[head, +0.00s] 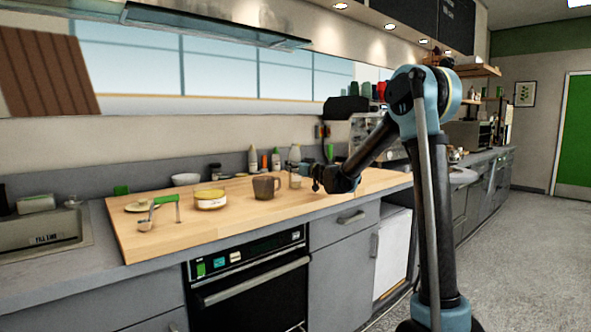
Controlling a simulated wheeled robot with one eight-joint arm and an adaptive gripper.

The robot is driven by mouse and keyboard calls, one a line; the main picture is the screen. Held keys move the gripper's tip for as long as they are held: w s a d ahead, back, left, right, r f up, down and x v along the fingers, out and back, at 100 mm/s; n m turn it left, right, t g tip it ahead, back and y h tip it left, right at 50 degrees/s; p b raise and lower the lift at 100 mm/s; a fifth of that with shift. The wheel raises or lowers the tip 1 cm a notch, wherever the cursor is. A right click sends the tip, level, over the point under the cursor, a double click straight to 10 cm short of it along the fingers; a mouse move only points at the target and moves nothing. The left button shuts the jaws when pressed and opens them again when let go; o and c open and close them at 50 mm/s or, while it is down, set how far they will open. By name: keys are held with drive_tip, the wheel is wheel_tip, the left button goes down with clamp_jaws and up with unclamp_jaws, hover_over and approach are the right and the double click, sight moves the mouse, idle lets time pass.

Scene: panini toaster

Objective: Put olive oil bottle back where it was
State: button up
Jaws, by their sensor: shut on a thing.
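The wooden board's front (250,225) is clear.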

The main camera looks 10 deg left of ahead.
drive_tip(key=o, duration=1.2)
drive_tip(key=shift+f, duration=0.1)
drive_tip(key=shift+o, duration=0.2)
drive_tip(key=s+d+f+g, duration=0.1)
drive_tip(key=s+d+g, duration=0.1)
drive_tip(key=s+d, duration=0.55)
drive_tip(key=s+d+f+g, duration=0.1)
drive_tip(key=s+d, duration=0.4)
drive_tip(key=s, duration=0.6)
drive_tip(key=s+d+f+m+g+h, duration=0.2)
drive_tip(key=s+d+f+h, duration=0.2)
drive_tip(key=s+d+f, duration=0.4)
drive_tip(key=s+d+f+m+g+h, duration=0.3)
drive_tip(key=s+d+f, duration=0.6)
drive_tip(key=s, duration=0.6)
drive_tip(key=s+d+f+m+g+h, duration=0.3)
drive_tip(key=s+d+f+h, duration=0.1)
drive_tip(key=s+d+f, duration=0.5)
drive_tip(key=s+d, duration=0.2)
drive_tip(key=s, duration=0.1)
drive_tip(key=shift+s+d+h, duration=0.2)
drive_tip(key=shift+d+h, duration=0.2)
